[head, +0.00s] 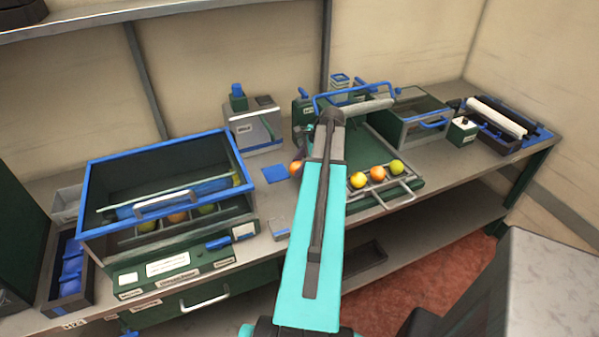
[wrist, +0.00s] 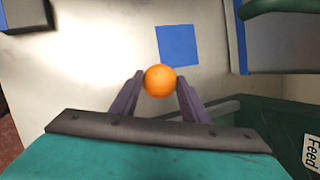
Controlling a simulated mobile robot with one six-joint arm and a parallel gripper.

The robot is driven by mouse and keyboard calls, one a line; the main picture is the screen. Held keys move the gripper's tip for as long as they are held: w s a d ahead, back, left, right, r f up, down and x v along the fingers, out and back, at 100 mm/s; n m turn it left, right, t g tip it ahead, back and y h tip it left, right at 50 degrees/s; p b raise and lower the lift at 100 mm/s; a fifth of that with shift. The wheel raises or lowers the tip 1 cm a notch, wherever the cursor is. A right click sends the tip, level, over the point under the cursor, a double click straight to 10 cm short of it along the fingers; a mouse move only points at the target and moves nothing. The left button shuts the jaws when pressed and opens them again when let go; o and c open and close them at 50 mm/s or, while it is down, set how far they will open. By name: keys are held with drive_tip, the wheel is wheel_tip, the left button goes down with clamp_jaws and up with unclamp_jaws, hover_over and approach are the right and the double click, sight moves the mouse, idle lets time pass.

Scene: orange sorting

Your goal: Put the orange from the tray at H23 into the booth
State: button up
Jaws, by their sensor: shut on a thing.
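My gripper (wrist: 160,84) is shut on an orange (wrist: 160,81), with one finger on each side of it in the wrist view. In the head view the held orange (head: 296,168) shows just left of my arm, above the bench, and the fingers are mostly hidden. The blue-framed booth (head: 160,150) with clear panels stands to the left, with several fruits in a row seen low in it and a handle across its front. The green tray (head: 385,155) to the right of my arm holds three fruits in a row at its front.
A flat blue square (head: 276,174) lies on the bench between booth and tray; it also shows in the wrist view (wrist: 180,45). A grey scale-like box (head: 253,125) stands behind it. A green drawer box (head: 415,122) and a roller unit (head: 497,120) stand at the right.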

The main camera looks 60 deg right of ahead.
drive_tip(key=shift+f+p, duration=0.75)
drive_tip(key=shift+f, duration=0.95)
drive_tip(key=shift+f, duration=0.1)
drive_tip(key=o, duration=1.1)
drive_tip(key=shift+b+v, duration=1.35)
drive_tip(key=shift+v, duration=4.75)
